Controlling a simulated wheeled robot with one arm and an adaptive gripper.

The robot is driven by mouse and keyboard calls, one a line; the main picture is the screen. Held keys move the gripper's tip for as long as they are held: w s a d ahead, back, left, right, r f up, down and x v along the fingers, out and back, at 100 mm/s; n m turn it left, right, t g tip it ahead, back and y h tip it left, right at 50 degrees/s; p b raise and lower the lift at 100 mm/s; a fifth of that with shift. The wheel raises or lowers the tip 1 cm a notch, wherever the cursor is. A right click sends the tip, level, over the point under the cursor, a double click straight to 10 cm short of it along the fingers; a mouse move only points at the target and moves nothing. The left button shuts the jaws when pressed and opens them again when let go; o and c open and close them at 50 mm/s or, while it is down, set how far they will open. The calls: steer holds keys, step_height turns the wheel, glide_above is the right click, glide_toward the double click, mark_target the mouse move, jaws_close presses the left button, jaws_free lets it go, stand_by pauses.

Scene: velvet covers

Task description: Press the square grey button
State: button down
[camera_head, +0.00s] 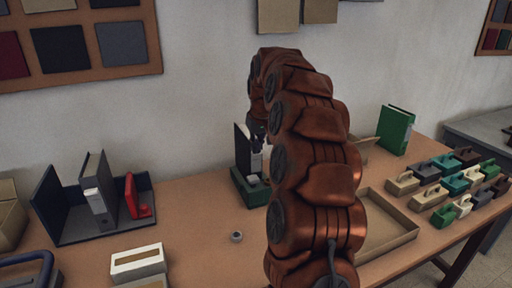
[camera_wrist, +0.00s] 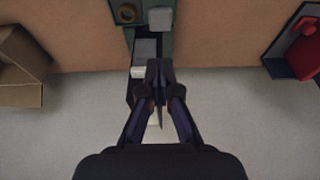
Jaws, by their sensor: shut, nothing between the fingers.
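A small device with a green base (camera_head: 247,195) stands on the table near the wall, partly behind my arm. A small light grey square button (camera_head: 253,180) sits at the front of the base; it also shows in the wrist view (camera_wrist: 160,18). A dark upright panel and a grey block (camera_wrist: 145,48) stand behind it. My gripper (camera_wrist: 157,66) is shut and empty, pointing down over the rear part of the device. The button lies apart from the fingertips, toward the table's front. I cannot tell whether the fingertips touch the grey block.
A dark tray (camera_head: 110,222) with binders and a red object (camera_head: 137,196) stands to the left. A shallow cardboard tray (camera_head: 388,237), a green binder (camera_head: 395,130) and several coloured handled blocks are on the right. A small ring (camera_head: 236,236) lies in front of the device.

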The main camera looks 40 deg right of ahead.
mark_target(254, 179)
steer(key=x, duration=0.3)
steer(key=p+x, duration=0.1)
steer(key=x, duration=0.3)
steer(key=p+x, duration=0.1)
steer(key=x, duration=0.2)
steer(key=shift+s+f, duration=0.25)
steer(key=shift+f, duration=0.25)
steer(key=shift+a+f, duration=0.1)
steer(key=shift+f, duration=0.15)
steer(key=shift+f, duration=0.1)
steer(key=shift+f+b, duration=0.75)
steer(key=shift+f, duration=0.6)
steer(key=shift+s, duration=0.1)
steer(key=shift+r, duration=0.55)
steer(key=d+b+v, duration=0.1)
steer(key=v, duration=1.2)
steer(key=shift+w+a+r, duration=0.2)
steer(key=shift+w+a, duration=0.2)
